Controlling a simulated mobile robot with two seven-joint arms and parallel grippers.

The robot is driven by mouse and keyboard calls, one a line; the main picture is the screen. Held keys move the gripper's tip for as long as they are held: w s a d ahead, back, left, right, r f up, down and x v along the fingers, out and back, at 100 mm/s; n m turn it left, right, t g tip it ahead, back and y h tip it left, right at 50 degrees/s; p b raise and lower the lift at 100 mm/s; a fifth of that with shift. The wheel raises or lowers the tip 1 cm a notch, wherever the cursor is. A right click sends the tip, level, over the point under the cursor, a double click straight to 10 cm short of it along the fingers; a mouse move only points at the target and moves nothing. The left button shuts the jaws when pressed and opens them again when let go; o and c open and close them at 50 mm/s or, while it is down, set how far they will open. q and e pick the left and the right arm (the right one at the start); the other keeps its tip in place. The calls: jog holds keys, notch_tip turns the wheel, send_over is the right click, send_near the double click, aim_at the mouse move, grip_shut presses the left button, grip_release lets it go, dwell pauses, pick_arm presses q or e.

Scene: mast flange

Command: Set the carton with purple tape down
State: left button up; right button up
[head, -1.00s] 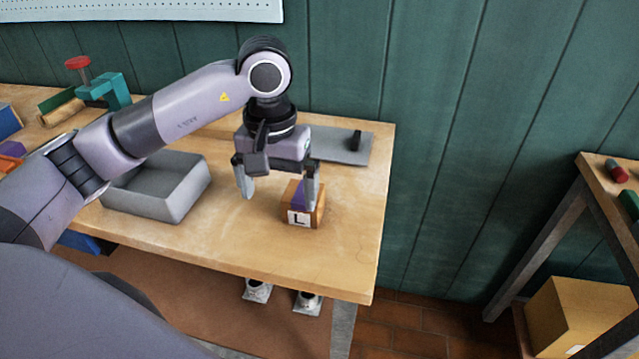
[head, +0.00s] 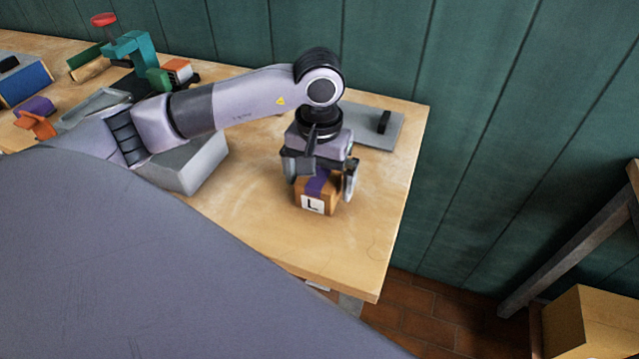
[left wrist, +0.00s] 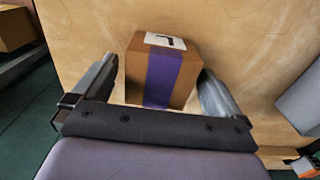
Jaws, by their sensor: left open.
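The carton with purple tape (head: 317,193) is a small brown box with a white label marked "L". It stands upright on the wooden workbench (head: 260,235), near its right end. In the left wrist view the carton (left wrist: 187,76) sits between the two fingers, with wood visible around it. My left gripper (head: 321,178) is open, pointing down, with a finger on either side of the carton. My right gripper is not in view.
A grey plate with a black handle (head: 384,122) lies behind. A teal clamp (head: 133,48) and several coloured items are at the far left. Bench space in front of the carton is clear.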

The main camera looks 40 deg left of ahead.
aim_at(320, 176)
pick_arm(q)
jog(key=shift+f, duration=0.15)
jog(key=c, duration=1.3)
notch_tip(320, 176, up, 9)
jog(key=shift+w+f, duration=0.1)
jog(key=shift+w, duration=0.05)
notch_tip(320, 176, up, 11)
jog(key=p, duration=0.1)
jog(key=shift+p, duration=0.35)
